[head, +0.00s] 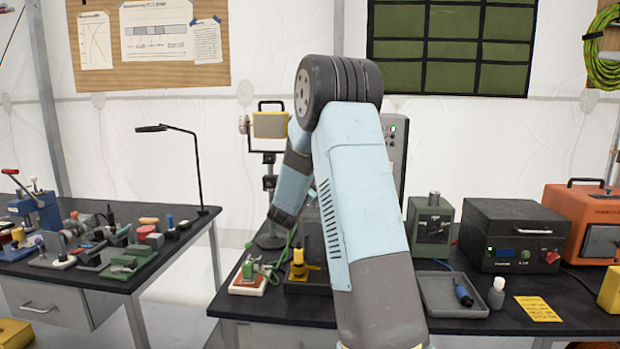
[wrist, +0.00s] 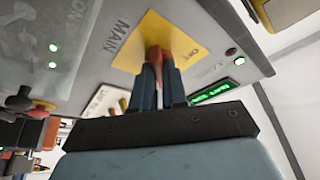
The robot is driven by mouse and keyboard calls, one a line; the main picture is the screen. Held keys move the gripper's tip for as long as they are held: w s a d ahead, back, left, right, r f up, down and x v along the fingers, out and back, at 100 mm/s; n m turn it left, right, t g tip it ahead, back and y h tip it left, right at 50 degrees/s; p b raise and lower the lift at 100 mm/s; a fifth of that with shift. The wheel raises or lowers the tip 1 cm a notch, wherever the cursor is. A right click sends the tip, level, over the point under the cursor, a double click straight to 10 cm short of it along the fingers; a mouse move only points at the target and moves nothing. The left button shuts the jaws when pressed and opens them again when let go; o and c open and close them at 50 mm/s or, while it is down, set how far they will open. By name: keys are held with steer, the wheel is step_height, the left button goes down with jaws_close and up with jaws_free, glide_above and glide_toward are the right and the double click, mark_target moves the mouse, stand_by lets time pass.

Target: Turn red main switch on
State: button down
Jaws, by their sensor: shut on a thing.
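The red main switch (wrist: 158,52) sits on a yellow plate on a grey panel marked "MAIN" (wrist: 116,36) in the wrist view. My gripper (wrist: 160,74) is shut on the switch handle, with one dark finger on each side. A short label lies on the plate to the right of the handle; its letters are too small to read surely. The fingers hide part of the handle, so I cannot tell its exact setting. In the head view, a grey cabinet (head: 398,128) shows partly behind my arm; my gripper and the switch are hidden there.
Green lamps (wrist: 53,61) and a lit green display (wrist: 212,92) are on the panel. A yellow work lamp (head: 270,125) stands left of my arm. A grey tray (head: 432,306), a dark box (head: 512,207) and an orange case (head: 580,206) are on the bench at right.

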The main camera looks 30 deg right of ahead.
steer(key=shift+w+r+m, duration=0.1)
steer(key=shift+r+m, duration=0.1)
steer(key=shift+m, duration=0.4)
steer(key=c, duration=1.3)
jaws_free()
steer(key=shift+a, duration=0.1)
steer(key=shift+o, duration=0.7)
steer(key=shift+f, duration=0.1)
steer(key=shift+f+g, duration=0.15)
steer(key=shift+g, duration=0.15)
